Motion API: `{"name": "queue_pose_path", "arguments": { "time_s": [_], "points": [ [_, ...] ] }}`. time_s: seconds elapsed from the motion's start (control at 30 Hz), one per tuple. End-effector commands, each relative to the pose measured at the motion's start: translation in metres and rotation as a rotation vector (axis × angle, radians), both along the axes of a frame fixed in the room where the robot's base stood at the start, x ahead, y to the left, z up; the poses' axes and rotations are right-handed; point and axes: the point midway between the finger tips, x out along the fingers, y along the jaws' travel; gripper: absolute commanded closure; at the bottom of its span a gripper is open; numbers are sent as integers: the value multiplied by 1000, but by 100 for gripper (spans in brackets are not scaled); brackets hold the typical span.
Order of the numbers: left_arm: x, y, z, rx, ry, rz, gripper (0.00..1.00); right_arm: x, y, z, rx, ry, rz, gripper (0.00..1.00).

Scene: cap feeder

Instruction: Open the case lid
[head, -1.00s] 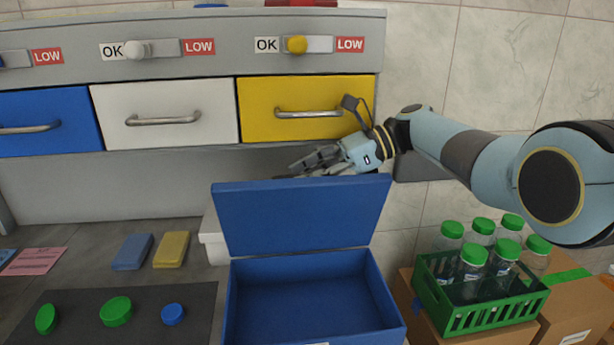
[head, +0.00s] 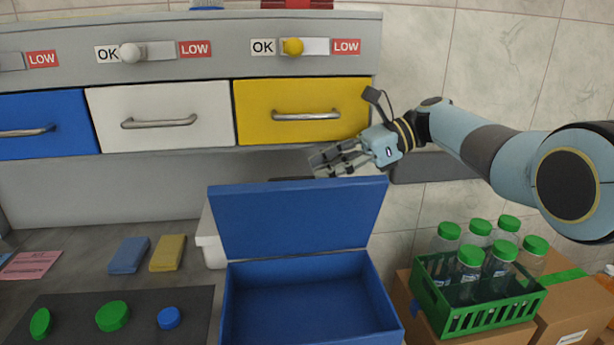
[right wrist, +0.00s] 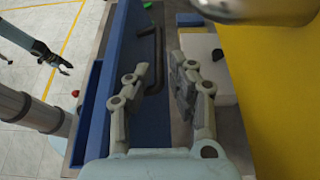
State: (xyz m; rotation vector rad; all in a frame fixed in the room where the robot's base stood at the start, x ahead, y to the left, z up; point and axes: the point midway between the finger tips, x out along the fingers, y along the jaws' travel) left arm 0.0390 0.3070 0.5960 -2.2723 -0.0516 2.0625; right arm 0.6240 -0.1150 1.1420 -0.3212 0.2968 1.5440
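The blue case (head: 303,263) stands on the counter with its lid (head: 298,218) raised, leaning slightly back, and its inside empty. In the right wrist view the lid (right wrist: 122,50) is a blue panel with a dark handle (right wrist: 153,62) on its outer face. My right gripper (head: 322,162) is behind and above the lid's top edge. In the right wrist view the right gripper (right wrist: 165,85) has its fingers apart with nothing between them, close to the lid's outer side. My left gripper (right wrist: 64,66) is far off in that view, small, its jaws seemingly apart.
A yellow drawer (head: 300,98) with a metal handle is close to the right gripper. A green crate (head: 490,313) of capped jars stands right of the case. A dark mat (head: 75,315) with caps, and blue and yellow blocks (head: 167,253), lie to the left.

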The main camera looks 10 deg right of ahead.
Motion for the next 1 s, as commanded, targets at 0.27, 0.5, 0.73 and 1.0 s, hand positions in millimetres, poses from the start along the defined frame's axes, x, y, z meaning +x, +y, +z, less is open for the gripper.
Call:
{"name": "queue_pose_path", "arguments": {
  "time_s": [0.27, 0.5, 0.73, 1.0],
  "points": [
    [1, 0, 0, 0, -1, 0, 60, 0, -53, 22, -2, 0, -1, 79],
    [1, 0, 0, 0, -1, 0, 60, 0, -69, 28, 0, 1, 1, 79],
    [1, 0, 0, 0, -1, 0, 60, 0, -69, 28, 0, 0, 1, 79],
    [1, -1, 12, -1, -1, 0, 60, 0, -68, 40, -1, 0, 0, 79]
  ]
}}
